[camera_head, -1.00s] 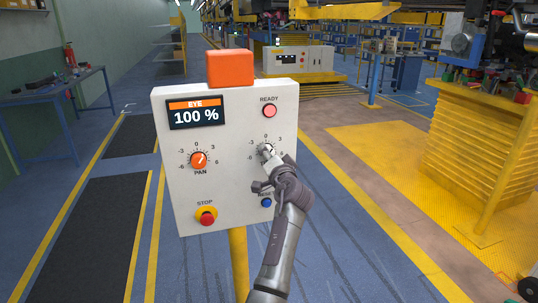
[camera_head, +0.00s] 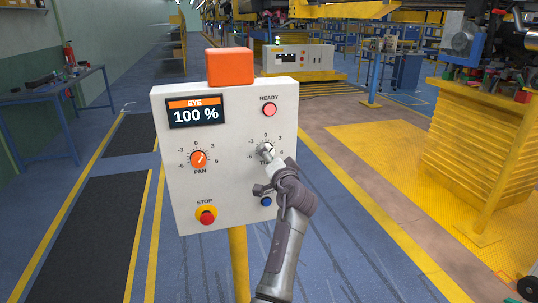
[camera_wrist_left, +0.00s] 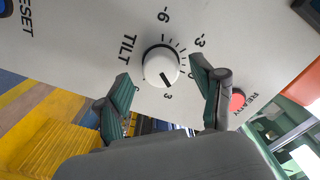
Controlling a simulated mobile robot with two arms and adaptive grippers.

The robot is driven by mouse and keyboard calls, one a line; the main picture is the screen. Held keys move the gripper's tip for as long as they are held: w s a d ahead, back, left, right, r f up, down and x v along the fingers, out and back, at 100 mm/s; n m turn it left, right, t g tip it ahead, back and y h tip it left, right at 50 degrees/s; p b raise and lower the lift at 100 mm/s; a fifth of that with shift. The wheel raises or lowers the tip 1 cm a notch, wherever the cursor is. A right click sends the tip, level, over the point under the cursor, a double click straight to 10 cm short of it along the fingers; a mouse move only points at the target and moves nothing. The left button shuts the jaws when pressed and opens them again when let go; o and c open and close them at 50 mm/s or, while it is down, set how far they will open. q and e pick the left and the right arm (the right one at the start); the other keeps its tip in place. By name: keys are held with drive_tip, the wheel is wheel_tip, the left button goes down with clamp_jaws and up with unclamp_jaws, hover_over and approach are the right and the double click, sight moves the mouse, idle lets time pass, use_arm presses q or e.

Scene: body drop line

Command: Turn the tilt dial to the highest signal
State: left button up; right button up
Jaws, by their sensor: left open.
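The white tilt dial (camera_head: 264,148) is on the right half of the control panel (camera_head: 232,190), partly hidden by my left gripper (camera_head: 270,158) in the head view. In the left wrist view, the tilt dial (camera_wrist_left: 160,65) has its dark pointer mark aimed close to the 3. The fingers of my left gripper (camera_wrist_left: 172,78) are open on either side of the dial, with gaps visible. The eye display (camera_head: 197,111) reads 100 %. My right gripper is out of view.
The orange pan dial (camera_head: 199,160), red stop button (camera_head: 207,217), blue reset button (camera_head: 266,202) and red ready lamp (camera_head: 269,109) share the panel. A blue table (camera_head: 50,90) stands left. A yellow ribbed stack (camera_head: 470,140) stands right.

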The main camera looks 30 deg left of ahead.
use_arm(q)
drive_tip(key=v, duration=0.5)
drive_tip(key=shift+s+d, duration=0.25)
